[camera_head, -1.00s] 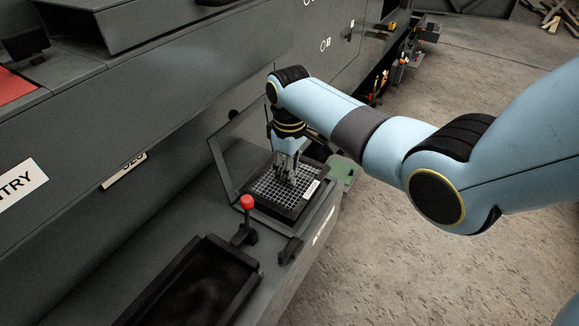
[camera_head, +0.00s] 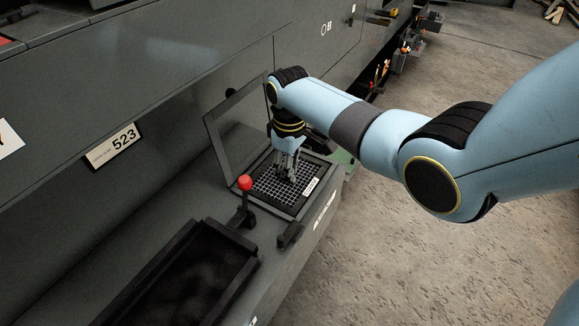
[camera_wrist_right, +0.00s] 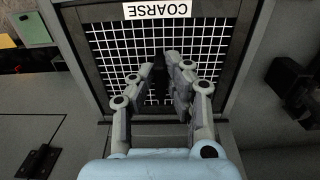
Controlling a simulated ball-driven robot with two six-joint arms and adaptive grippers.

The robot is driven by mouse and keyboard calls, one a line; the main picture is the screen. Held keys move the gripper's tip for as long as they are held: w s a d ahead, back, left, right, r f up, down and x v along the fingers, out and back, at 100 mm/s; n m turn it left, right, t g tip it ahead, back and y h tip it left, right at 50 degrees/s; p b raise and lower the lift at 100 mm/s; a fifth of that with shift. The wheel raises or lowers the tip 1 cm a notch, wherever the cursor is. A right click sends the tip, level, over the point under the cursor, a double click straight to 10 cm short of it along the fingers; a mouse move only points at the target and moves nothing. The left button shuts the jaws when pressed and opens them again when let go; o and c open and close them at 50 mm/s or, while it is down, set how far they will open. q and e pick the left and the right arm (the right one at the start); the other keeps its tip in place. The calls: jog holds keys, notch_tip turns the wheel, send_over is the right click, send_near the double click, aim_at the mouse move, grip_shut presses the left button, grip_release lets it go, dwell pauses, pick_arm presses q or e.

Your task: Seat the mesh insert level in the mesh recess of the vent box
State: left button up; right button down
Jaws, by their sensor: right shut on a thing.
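The mesh insert (camera_head: 263,187) is a dark frame with a white grid and a label reading COARSE. It lies over the opening of the vent box (camera_head: 238,130), whose lid stands open at the left. My right gripper (camera_head: 286,177) points down at the middle of the grid and is shut on the mesh insert. In the right wrist view the fingertips (camera_wrist_right: 163,75) meet at the grid's middle, and the mesh insert (camera_wrist_right: 108,48) looks roughly parallel to the surrounding rim. The recess beneath is hidden, and I cannot tell whether the insert is fully down. My left gripper is out of view.
A red-knobbed lever (camera_head: 245,183) stands close to the box's near left corner. A dark open tray (camera_head: 190,270) lies at the front, with a small black block (camera_head: 290,235) beside the box. A green piece (camera_head: 344,157) lies behind it. The machine wall bounds the left.

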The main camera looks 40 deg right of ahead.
jog(key=c, duration=1.3)
grip_release()
jog(key=shift+o, duration=0.2)
jog(key=shift+r, duration=0.15)
